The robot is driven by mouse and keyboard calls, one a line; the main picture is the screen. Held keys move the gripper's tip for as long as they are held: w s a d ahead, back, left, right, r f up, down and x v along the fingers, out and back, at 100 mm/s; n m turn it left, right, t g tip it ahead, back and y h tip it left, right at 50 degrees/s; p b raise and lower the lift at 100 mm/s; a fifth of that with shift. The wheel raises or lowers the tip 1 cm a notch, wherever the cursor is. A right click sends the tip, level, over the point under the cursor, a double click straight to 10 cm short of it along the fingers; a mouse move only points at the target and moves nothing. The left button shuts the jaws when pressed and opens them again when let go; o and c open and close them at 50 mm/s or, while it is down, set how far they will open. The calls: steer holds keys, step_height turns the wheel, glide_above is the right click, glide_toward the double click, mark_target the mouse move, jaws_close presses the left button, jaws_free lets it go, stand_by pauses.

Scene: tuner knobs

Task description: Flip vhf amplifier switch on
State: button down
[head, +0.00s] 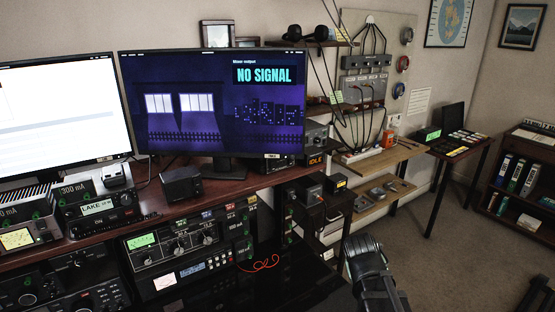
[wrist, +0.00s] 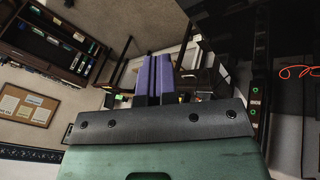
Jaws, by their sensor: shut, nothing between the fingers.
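No label reading VHF amplifier is legible in either view, so I cannot tell which unit it is or how its switch is set. Radio units with knobs and lit meters stand under the desk, among them a silver-faced unit (head: 180,244). A unit marked 300 mA (head: 78,190) stands on the desk at the left. In the wrist view my gripper (wrist: 154,58) shows two purple fingers side by side, shut and empty, apart from any switch. In the head view a dark part of my arm shows at the lower right; the fingertips are not clear there.
A monitor reading NO SIGNAL (head: 215,103) stands on the dark desk (head: 215,178). A small box marked IDLE (head: 315,160) is right of it. Wooden wall shelves (head: 385,160) hold cabled devices. A bookcase (head: 520,180) stands far right. Carpet (head: 440,260) is open between them.

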mark_target(274, 170)
steer(key=w+a+r+n+t+p, duration=0.25)
steer(key=w+r+n+t, duration=0.7)
steer(key=w+r, duration=0.7)
steer(key=w+a+r+n+t+y, duration=0.3)
steer(key=a+r+n+t+y, duration=0.15)
steer(key=a+n+y, duration=0.35)
steer(key=s+a+f+n+g+y, duration=0.3)
steer(key=a+n+g+y, duration=0.1)
steer(key=a+n+y, duration=0.2)
steer(key=shift+a+f+n+p, duration=0.15)
steer(key=shift+a+n+p, duration=0.25)
steer(key=shift+a, duration=0.5)
steer(key=b+x, duration=0.2)
steer(key=x, duration=1.2)
steer(key=shift+f, duration=0.15)
